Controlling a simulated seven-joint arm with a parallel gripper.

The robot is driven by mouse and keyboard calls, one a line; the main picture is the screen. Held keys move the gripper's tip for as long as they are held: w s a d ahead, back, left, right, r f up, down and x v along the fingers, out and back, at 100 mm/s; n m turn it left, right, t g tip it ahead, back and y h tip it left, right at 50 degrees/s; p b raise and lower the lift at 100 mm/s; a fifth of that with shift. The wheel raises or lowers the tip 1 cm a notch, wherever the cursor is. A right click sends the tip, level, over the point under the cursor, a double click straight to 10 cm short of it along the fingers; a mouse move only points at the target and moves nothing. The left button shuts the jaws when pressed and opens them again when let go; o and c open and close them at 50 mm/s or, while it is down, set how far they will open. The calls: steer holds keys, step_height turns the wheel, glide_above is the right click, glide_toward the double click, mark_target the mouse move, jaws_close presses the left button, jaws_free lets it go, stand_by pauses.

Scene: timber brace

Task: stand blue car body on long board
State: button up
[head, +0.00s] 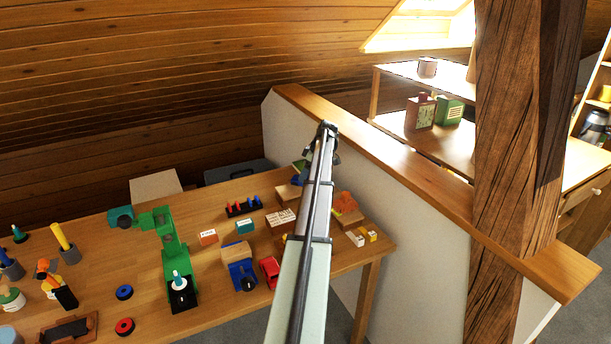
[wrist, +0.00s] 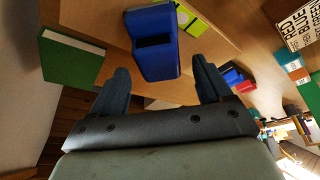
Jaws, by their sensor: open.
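The blue car body (wrist: 153,43) is a blue block with a dark slot in its face. In the wrist view it lies ahead of and between the two fingertips, seemingly on or against a wooden surface; contact is unclear. In the head view a small blue patch (head: 297,181) beside my arm may be the same body. My gripper (wrist: 161,68) is open and empty, its dark fingers spread wide. In the head view my gripper (head: 322,142) is at the far end of the outstretched arm, near the table's back right. I cannot clearly single out the long board; wooden pieces there are partly behind my arm.
A green book-like block (wrist: 70,58) stands left of the fingers. The table (head: 110,262) holds a green jointed stand (head: 176,262), a peg rack (head: 243,206), a red car (head: 270,268) and labelled blocks. A low white wall with a wooden cap (head: 420,165) runs along the right.

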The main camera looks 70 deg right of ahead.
steer(key=v, duration=1)
steer(key=shift+r, duration=0.1)
